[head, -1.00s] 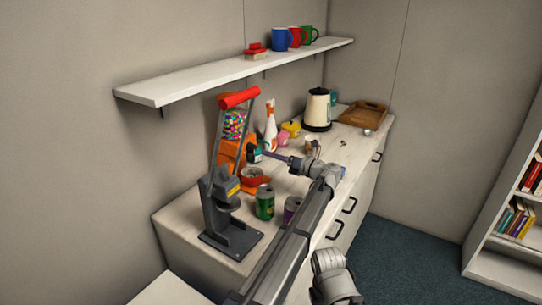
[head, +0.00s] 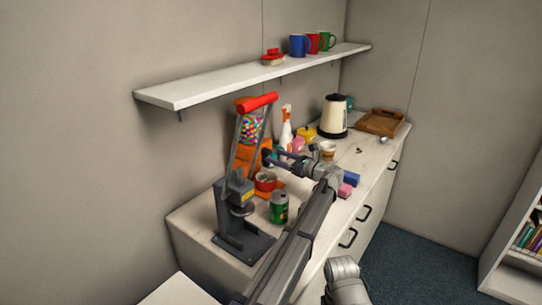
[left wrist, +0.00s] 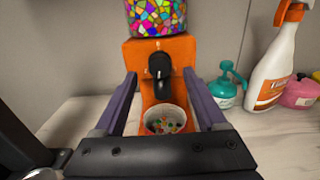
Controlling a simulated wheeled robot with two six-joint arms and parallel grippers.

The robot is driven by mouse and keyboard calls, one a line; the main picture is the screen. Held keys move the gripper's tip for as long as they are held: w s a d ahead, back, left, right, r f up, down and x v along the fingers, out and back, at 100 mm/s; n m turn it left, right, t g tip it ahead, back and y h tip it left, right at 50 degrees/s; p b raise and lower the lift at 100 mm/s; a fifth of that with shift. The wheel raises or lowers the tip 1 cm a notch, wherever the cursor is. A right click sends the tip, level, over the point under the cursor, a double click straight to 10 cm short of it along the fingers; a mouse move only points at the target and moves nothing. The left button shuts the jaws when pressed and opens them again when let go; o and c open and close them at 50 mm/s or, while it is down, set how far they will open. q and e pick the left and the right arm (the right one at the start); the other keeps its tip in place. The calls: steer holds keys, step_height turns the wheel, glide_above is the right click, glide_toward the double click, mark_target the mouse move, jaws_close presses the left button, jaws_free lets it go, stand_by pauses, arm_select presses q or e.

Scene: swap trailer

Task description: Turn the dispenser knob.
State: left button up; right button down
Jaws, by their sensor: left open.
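The orange dispenser (head: 249,159) stands on the counter with a globe of coloured candies on top; a press lever partly hides it in the head view. In the left wrist view its black knob (left wrist: 160,65) is in the centre, above a dark spout. A bowl with candies (left wrist: 165,120) sits below the spout. My left gripper (left wrist: 160,78) is open and empty, one purple finger on each side of the knob and spout, with gaps to both. In the head view the left gripper (head: 270,157) is at the dispenser's right side. The right gripper does not show.
The grey press (head: 240,215) with a red handle stands in front of the dispenser. A green can (head: 279,206) is close to my left arm. A spray bottle (left wrist: 275,65) and a teal bottle (left wrist: 229,85) stand right of the dispenser. A shelf (head: 250,80) hangs above.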

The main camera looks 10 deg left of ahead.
mark_target(270, 154)
arm_select(q)
steer(key=shift+x, duration=1.75)
steer(key=shift+c, duration=0.3)
jaws_close()
